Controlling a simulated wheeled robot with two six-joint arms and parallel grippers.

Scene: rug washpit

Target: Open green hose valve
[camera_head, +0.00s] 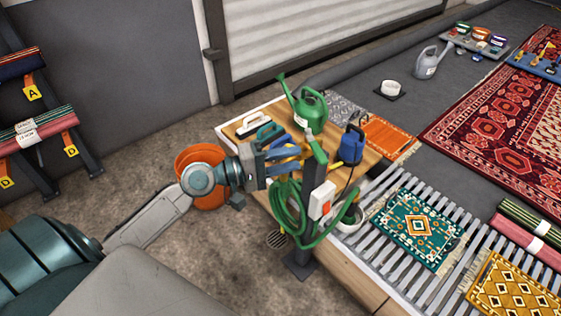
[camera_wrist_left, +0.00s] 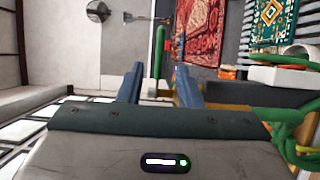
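My left gripper (camera_head: 298,161) reaches in from the left and is close to this pipe, above the coil. In the left wrist view my left gripper (camera_wrist_left: 160,78) has its two blue fingers spread apart. The hose (camera_wrist_left: 291,130) also shows at right there. My right gripper is not in view.
A wooden table (camera_head: 262,107) behind the post holds a green watering can (camera_head: 309,107) and a blue sprayer (camera_head: 351,146). An orange bucket (camera_head: 208,192) stands below my left wrist. A slatted rack (camera_head: 384,214) with small rugs lies to the right. The floor at front left is clear.

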